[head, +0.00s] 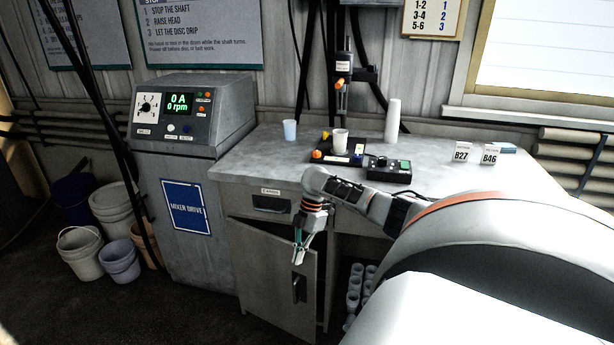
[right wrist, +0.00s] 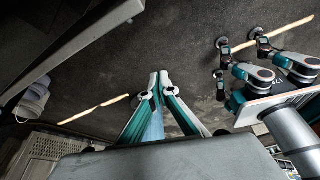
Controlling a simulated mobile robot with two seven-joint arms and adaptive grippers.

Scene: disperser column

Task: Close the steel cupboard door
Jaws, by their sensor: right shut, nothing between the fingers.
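The steel cupboard door (head: 274,277) is a grey panel under the left part of the bench in the head view. It stands ajar, swung outward, with a dark gap along its top and right side. Its dark upright handle (head: 299,288) is near the free right edge. My right gripper (head: 299,256) points down by the door's upper right part, just above the handle; I cannot tell whether it touches the door. Its fingers are together and empty, and their tips meet in the right wrist view (right wrist: 159,75). My left gripper is not in view.
Stacked white cups (head: 355,287) stand right of the door, under the bench. A drawer (head: 270,203) is above it. The mixer drive cabinet (head: 187,240) stands at the left, with several buckets (head: 121,262) beyond it. Dark floor is free before the cabinet.

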